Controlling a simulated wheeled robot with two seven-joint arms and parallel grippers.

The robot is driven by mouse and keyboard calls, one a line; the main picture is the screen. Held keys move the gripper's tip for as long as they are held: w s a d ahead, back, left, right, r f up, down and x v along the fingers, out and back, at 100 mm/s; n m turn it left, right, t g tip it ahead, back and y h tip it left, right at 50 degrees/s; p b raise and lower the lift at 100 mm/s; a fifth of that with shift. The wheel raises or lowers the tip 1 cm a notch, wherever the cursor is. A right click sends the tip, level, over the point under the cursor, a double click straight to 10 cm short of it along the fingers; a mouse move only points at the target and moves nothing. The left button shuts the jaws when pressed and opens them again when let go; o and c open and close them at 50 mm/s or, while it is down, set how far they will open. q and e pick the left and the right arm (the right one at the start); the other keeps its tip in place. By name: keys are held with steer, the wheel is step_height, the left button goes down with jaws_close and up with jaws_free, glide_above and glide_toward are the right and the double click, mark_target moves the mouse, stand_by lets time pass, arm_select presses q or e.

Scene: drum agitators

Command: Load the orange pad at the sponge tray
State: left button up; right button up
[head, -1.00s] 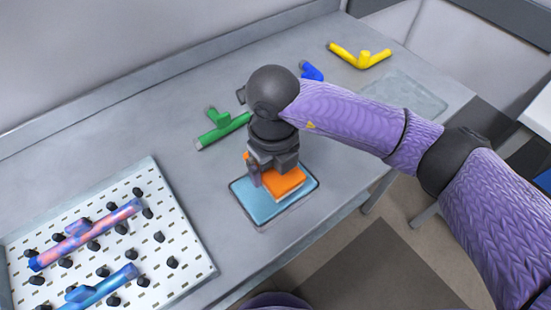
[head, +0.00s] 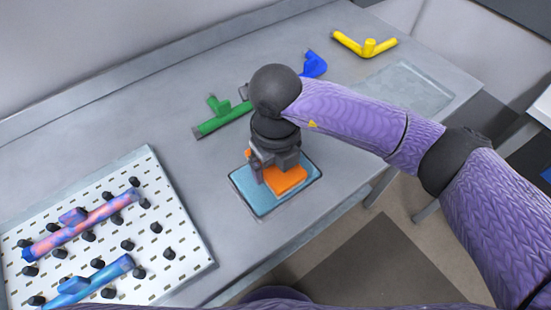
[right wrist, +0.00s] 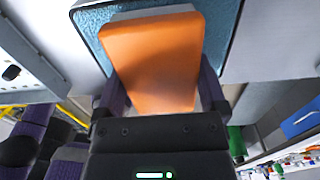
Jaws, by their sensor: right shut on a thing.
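The orange pad (head: 287,181) is at the blue sponge tray (head: 257,198) near the table's front edge. My right gripper (head: 268,175) is shut on the orange pad, with its arm coming in from the right. In the right wrist view the orange pad (right wrist: 153,62) sits between the two fingers, with the blue tray surface (right wrist: 92,35) behind it. The pad appears over the tray; I cannot tell whether they touch. My left gripper is not in view.
A white pegboard (head: 180,262) with black pegs holds a pink-purple tube (head: 85,225) and a blue tube (head: 95,281) at the left. A pale flat panel (head: 412,88) lies at the right.

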steer(key=shift+f+b, duration=0.4)
steer(key=shift+f, duration=0.1)
stand_by(1.0)
steer(key=shift+r, duration=0.1)
step_height(320, 180, up, 7)
steer(key=p, duration=0.5)
stand_by(0.6)
